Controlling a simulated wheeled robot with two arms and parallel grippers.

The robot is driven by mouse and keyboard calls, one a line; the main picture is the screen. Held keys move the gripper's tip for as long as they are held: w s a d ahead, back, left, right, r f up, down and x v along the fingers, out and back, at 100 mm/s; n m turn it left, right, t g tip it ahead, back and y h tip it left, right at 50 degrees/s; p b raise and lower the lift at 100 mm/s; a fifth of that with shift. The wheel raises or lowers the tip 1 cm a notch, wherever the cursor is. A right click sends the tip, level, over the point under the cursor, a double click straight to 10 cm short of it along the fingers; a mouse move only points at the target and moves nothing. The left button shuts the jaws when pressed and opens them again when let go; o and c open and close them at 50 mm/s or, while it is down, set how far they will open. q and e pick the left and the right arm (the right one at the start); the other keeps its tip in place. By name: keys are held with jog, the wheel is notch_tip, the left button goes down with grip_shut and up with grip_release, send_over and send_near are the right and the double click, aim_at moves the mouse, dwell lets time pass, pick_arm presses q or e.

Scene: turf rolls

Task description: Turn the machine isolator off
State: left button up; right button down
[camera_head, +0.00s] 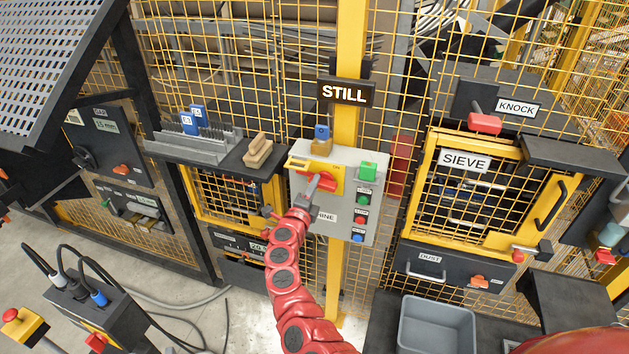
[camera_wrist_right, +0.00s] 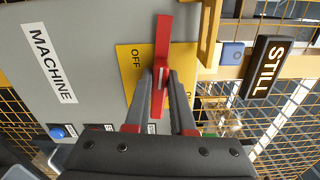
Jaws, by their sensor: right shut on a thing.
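The grey machine panel (camera_head: 351,226) is fixed to the yellow post, below the STILL sign (camera_head: 345,92). Its isolator is a red handle (camera_head: 325,181) on a yellow plate (camera_head: 303,163). My right gripper (camera_head: 314,187) reaches up to the handle from below. In the right wrist view, the fingers (camera_wrist_right: 162,88) are shut on the red handle (camera_wrist_right: 162,45), one on each side. The word OFF shows on the yellow plate (camera_wrist_right: 125,55) left of the handle; the other label is mostly hidden behind a finger. My left gripper is not in view.
Green, red and blue buttons (camera_head: 360,219) sit on the panel's right side, close to the gripper. A blue tag (camera_head: 322,132) stands above the panel. A shelf (camera_head: 215,153) lies left and the SIEVE cage (camera_head: 428,185) right. A grey bin (camera_head: 437,325) is lower right.

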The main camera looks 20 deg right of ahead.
jog(key=shift+f+n+p, duration=0.1)
jog(key=shift+n+p, duration=0.25)
jog(key=shift+n, duration=0.35)
jog(key=c, duration=0.8)
grip_release()
jog(key=shift+o, duration=0.2)
jog(key=b+v, duration=0.4)
jog(key=v, duration=1.3)
jog(key=shift+a+b, duration=0.2)
jog(key=shift+b, duration=0.15)
jog(key=shift+s, duration=0.15)
